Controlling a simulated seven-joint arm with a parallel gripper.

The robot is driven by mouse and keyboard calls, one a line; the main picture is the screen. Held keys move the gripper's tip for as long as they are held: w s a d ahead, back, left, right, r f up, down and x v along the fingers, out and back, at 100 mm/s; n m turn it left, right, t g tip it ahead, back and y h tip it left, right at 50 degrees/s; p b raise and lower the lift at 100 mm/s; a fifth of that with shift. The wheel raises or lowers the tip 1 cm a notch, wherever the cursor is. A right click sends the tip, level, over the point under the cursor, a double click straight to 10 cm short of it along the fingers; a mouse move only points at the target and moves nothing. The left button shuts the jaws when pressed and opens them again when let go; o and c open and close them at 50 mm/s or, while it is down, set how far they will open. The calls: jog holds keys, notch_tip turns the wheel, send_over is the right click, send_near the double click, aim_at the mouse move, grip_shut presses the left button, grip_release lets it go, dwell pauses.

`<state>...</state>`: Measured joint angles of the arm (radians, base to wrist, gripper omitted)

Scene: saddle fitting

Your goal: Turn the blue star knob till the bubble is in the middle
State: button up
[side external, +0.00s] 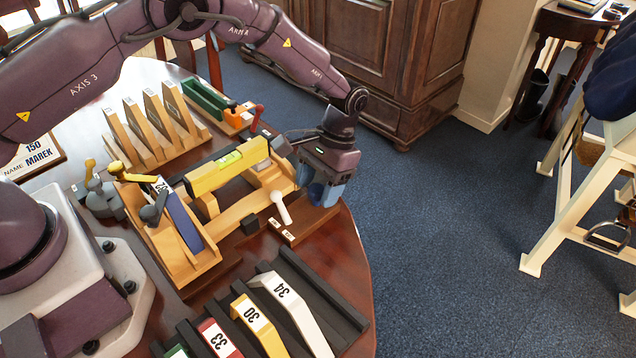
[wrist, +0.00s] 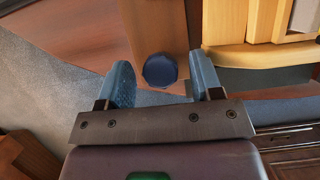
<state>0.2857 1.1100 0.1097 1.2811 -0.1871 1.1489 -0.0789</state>
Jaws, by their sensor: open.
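The dark blue knob (wrist: 160,70) shows in the wrist view between the two blue fingers of my open gripper (wrist: 162,78), with gaps on both sides. How far it lies beyond the fingertips I cannot tell. In the side view my gripper (side external: 324,190) points down at the right end of the wooden jig, and the knob is hidden there. A yellow spirit level (side external: 205,182) lies along the top of the jig, with a bright green vial (side external: 230,160). The bubble is too small to place.
The wooden jig (side external: 205,262) stands on a dark red table (side external: 345,255). A white-handled lever (side external: 281,207) is close left of my gripper. A black rack (side external: 325,290) with several numbered pieces is in front; wooden uprights (side external: 155,120) stand behind. Open floor lies right.

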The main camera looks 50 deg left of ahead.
jog(key=c, duration=0.9)
jog(key=n+h, duration=0.1)
jog(key=n, duration=0.4)
jog(key=shift+h, duration=0.4)
jog(key=o, duration=0.9)
jog(key=v, duration=1.3)
jog(key=shift+s, duration=0.1)
